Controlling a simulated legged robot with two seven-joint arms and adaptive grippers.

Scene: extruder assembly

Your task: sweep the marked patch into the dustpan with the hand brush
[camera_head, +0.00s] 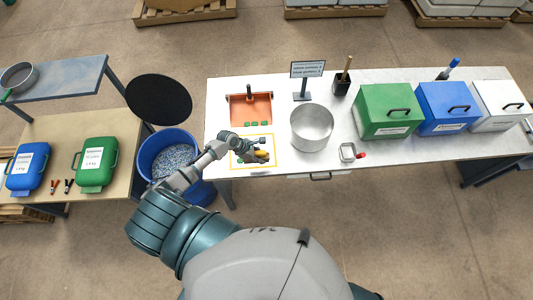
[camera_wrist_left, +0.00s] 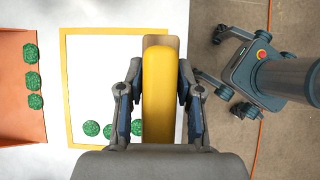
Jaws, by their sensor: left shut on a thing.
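My left gripper (camera_head: 257,150) is shut on the hand brush, whose yellow body (camera_wrist_left: 160,95) lies between the fingers in the left wrist view. The brush is over the marked patch, a yellow outline (camera_wrist_left: 64,85) on the white table; the outline also shows in the head view (camera_head: 252,167). Several green pieces (camera_wrist_left: 92,128) lie inside the outline, left of the brush and partly behind the fingers. The orange dustpan (camera_wrist_left: 15,100) is beside the patch, with three green pieces (camera_wrist_left: 32,80) near its edge. In the head view the dustpan (camera_head: 249,105) is behind the patch. My right gripper is out of view.
A sign (camera_head: 307,69) is behind. Green (camera_head: 386,112), blue (camera_head: 447,107) and white boxes fill the table's right. A blue bin (camera_head: 165,160) is on the floor at left.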

